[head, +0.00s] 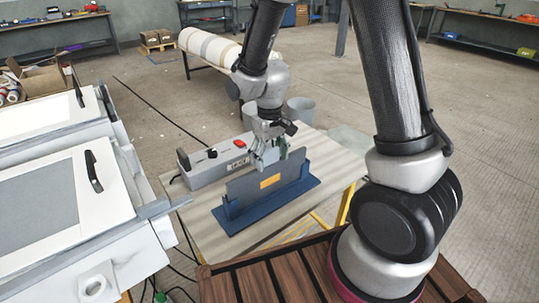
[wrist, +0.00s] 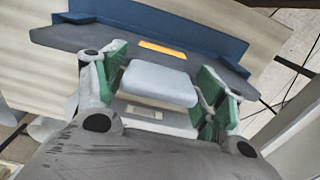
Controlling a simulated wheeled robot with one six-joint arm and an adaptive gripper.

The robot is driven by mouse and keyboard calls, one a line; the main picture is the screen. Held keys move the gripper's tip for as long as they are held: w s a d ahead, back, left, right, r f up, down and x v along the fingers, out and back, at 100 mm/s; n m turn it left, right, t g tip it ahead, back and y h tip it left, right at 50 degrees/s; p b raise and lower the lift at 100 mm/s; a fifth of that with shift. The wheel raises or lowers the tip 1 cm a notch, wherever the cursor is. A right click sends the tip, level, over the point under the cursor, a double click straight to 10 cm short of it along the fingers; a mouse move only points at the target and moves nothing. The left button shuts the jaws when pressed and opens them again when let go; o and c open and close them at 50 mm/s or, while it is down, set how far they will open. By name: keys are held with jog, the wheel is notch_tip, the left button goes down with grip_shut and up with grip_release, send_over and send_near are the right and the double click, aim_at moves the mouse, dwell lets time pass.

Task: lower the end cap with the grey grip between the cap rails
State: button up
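The end cap is a dark grey panel with an orange label (head: 250,186). In the head view it stands upright above the blue base (head: 247,218), its ends near the two short blue cap rails (head: 229,207). I cannot tell whether its lower edge rests on the base. In the wrist view the end cap (wrist: 85,41) lies in front of the blue base (wrist: 160,13). My gripper (head: 271,150) is behind the panel at its upper part. In the wrist view its green pads (wrist: 162,84) close on both ends of the light grey grip (wrist: 155,83).
A long grey box with a red button (head: 217,161) stands on the table (head: 200,216) behind the base. White moulds (head: 65,200) stand at left. A slatted wooden surface (head: 245,288) is at the front. Grey buckets (head: 300,110) stand beyond the table.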

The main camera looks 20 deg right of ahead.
jog(key=shift+o, duration=0.7)
notch_tip(320, 180, up, 12)
dwell(0.4)
